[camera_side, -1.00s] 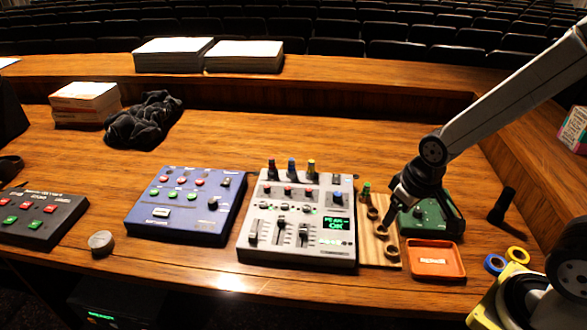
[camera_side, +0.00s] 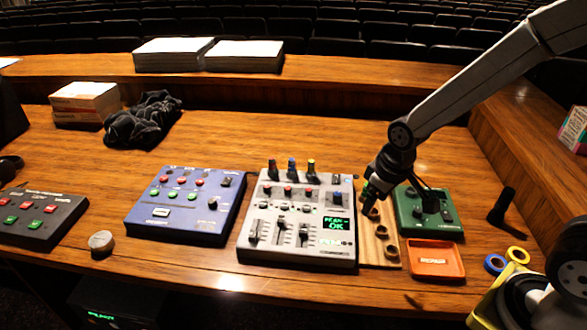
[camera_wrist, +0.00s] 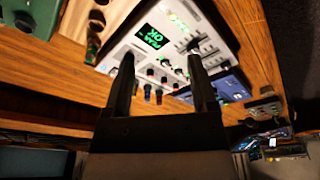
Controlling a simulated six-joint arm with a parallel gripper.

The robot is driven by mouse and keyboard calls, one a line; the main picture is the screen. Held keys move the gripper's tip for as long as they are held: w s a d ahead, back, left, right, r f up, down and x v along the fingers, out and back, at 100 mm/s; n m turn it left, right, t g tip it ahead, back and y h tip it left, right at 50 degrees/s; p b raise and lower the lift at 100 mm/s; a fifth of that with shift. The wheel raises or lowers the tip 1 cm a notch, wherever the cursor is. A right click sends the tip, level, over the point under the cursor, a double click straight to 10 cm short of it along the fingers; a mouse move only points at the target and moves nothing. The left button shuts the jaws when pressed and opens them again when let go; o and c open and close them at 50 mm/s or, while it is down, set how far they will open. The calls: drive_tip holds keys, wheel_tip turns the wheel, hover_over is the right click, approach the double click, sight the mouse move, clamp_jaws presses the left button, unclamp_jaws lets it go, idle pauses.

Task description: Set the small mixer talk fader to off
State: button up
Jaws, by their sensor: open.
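The grey mixer (camera_side: 268,248) sits mid-desk with three faders (camera_side: 281,231) on its lower half; their labels are too small to read, so I cannot tell which is talk. Its small screen (camera_side: 335,223) shows green text ending in "OK". The mixer also shows in the wrist view (camera_wrist: 178,22), with faders (camera_wrist: 203,49) near its far side. My gripper (camera_side: 369,200) is open and empty, above the wooden strip right of the mixer. In the wrist view its two fingers (camera_wrist: 161,62) stand apart, with mixer knobs visible between them.
A wooden strip (camera_side: 392,254) with dark rings and a green box (camera_side: 413,225) lie right of the mixer. An orange tray (camera_side: 437,273) is in front of the box. A blue panel (camera_side: 178,228) stands close on the left. Tall knobs (camera_side: 291,169) rise at the mixer's back.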

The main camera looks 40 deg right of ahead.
drive_tip(key=w+a+f+n+g, duration=0.15)
drive_tip(key=w+a+n, duration=0.3)
drive_tip(key=w, duration=0.75)
drive_tip(key=n, duration=0.3)
hover_over(281, 219)
drive_tip(key=shift+g, duration=0.35)
wheel_tip(281, 219, down, 5)
drive_tip(key=shift+w+f, duration=0.1)
drive_tip(key=shift+f, duration=3.9)
drive_tip(key=shift+c, duration=0.2)
clamp_jaws()
